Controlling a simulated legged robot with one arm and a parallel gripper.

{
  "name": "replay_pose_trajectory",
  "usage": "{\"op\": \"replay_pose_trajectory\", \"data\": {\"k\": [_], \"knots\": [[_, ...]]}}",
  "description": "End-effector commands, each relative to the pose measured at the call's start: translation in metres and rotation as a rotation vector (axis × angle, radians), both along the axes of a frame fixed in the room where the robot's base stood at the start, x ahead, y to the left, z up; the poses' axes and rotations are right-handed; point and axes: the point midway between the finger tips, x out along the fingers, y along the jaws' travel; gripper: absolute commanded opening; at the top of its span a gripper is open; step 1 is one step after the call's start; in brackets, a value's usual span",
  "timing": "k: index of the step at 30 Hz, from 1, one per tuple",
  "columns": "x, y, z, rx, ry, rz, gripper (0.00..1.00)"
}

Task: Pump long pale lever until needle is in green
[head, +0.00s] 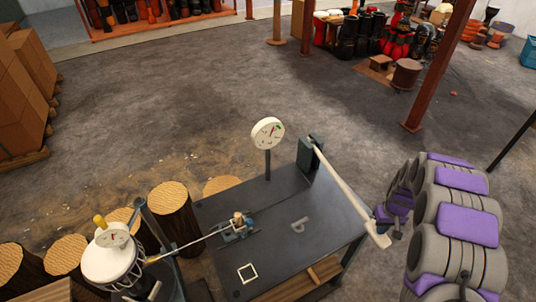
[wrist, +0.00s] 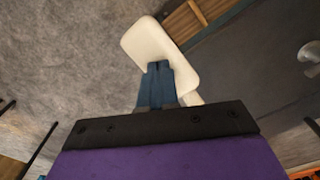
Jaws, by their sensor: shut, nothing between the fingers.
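The long pale lever (head: 345,188) runs from a dark upright bracket (head: 306,155) on the bench's back right down to a flat pale end paddle (head: 379,241) past the right edge. My gripper (head: 390,214) is shut and empty, just beside and above the paddle. In the wrist view the closed blue fingers (wrist: 158,72) overlap the pale paddle (wrist: 150,42); I cannot tell whether they touch it. The round white gauge (head: 268,133) stands on a post at the bench's back, with a green patch on its right side. Its needle is too small to read surely.
The dark bench (head: 285,215) holds a small clamp (head: 238,224) with a rod leading to a white goblet drum (head: 112,262) bearing a smaller dial (head: 113,237). Log stumps (head: 176,208) stand at left. A red-brown post (head: 440,65) rises behind; open floor lies beyond the bench.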

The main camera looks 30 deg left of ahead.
Motion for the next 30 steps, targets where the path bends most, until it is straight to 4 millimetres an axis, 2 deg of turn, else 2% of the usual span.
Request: {"op": "replay_pose_trajectory", "data": {"k": [5,10,30], "knots": [[-0.002,0.001,-0.023,0.000,0.008,0.000,0.00],[-0.002,0.000,-0.012,0.000,0.004,-0.001,0.00],[-0.006,-0.007,0.105,-0.001,-0.001,-0.001,0.00]]}}
